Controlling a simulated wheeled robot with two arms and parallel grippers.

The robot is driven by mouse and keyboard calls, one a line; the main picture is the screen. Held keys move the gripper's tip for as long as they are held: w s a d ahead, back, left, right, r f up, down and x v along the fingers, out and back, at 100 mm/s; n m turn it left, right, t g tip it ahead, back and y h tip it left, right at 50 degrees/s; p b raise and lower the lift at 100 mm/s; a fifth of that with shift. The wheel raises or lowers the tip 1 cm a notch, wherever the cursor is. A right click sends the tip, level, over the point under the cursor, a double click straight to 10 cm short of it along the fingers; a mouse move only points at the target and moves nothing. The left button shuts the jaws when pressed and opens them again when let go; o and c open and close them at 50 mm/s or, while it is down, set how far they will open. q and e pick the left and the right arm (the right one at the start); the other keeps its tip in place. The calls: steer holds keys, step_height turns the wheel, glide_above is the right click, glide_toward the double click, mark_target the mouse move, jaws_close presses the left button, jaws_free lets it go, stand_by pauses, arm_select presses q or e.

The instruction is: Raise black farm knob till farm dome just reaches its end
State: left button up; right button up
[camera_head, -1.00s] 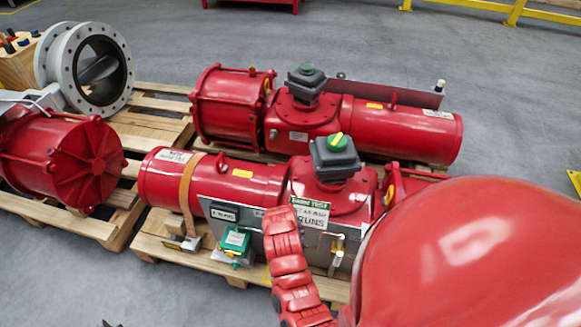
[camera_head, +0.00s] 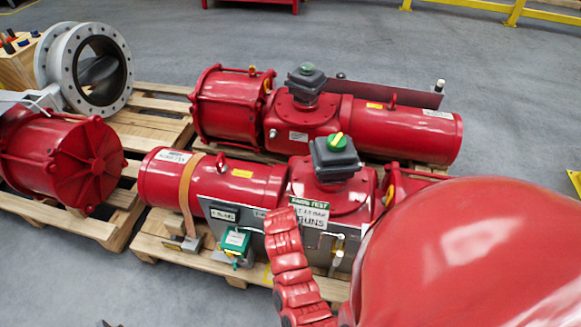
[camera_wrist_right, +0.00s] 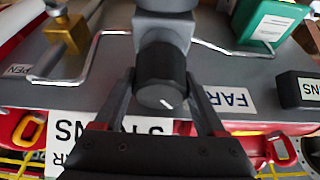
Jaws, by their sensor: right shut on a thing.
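In the right wrist view, a black cylindrical knob (camera_wrist_right: 160,72) with a short white line on its end face sits on a grey shaft. My right gripper (camera_wrist_right: 166,92) is shut on it, one finger on each side. A label beside it, partly hidden, starts with "FAR" (camera_wrist_right: 230,98). The right gripper is hidden there. A small dark tip at the bottom edge seems to be my left gripper (camera_head: 110,323); its jaws do not show.
Next to the knob are a bent metal tube (camera_wrist_right: 100,55), a brass fitting (camera_wrist_right: 68,32), a green box (camera_wrist_right: 272,20) and a black block (camera_wrist_right: 298,89). A second red actuator (camera_head: 420,128) lies behind. A flanged valve (camera_head: 100,75) stands at the left. Floor is clear at lower left.

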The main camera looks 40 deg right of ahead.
steer(key=b, duration=0.1)
steer(key=m+b, duration=0.1)
steer(key=b, duration=0.1)
steer(key=shift+w+f+m, duration=0.15)
steer(key=shift+f+m, duration=0.1)
steer(key=shift+m, duration=0.05)
steer(key=shift+r+m+g, duration=0.25)
steer(key=shift+m+g, duration=0.15)
